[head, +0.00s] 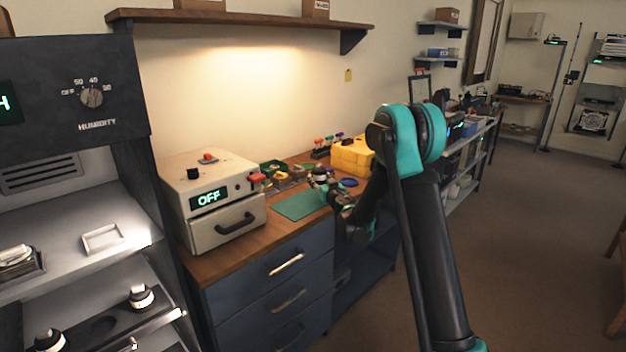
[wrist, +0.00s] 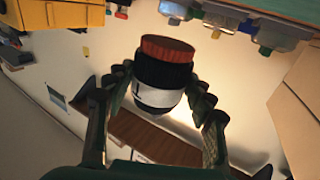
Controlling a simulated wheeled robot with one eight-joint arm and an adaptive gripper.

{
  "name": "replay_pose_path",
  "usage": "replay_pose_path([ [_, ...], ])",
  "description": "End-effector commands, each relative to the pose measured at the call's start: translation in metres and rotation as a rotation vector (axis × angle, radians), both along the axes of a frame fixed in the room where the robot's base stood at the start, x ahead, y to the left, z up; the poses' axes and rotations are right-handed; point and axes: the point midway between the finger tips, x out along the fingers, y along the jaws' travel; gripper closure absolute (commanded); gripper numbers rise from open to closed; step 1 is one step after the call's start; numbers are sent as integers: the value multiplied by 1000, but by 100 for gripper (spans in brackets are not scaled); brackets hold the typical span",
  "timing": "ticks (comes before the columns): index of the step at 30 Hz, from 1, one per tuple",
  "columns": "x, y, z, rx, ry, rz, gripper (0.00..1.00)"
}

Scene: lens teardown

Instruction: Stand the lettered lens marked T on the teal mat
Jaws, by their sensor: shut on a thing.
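A black lens (wrist: 162,72) with a white band and a red-brown end sits between the two fingers of my gripper (wrist: 165,88) in the wrist view. The gripper is shut on it. A small dark mark shows at the left of the white band, but I cannot read it as a letter. In the head view, my gripper (head: 322,181) is small and is at the right part of the teal mat (head: 296,206) on the wooden counter. I cannot tell there whether the lens touches the mat. The visible part of the mat is bare.
A white box with an OFF display (head: 208,199) stands left of the mat. A yellow bin (head: 352,157) and small parts stand behind it. Two other lenses (head: 141,296) (head: 49,340) stand in a dark rack in the cabinet at left.

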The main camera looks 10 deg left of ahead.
Motion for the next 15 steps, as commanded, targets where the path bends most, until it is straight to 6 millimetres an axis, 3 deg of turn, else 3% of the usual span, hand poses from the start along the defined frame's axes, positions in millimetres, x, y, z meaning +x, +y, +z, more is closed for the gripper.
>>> replay_pose_path([
  [3,-1,21,1,0,1,29,75],
  [6,-2,29,0,0,1,40,75],
  [15,-1,30,-21,0,1,41,75],
])
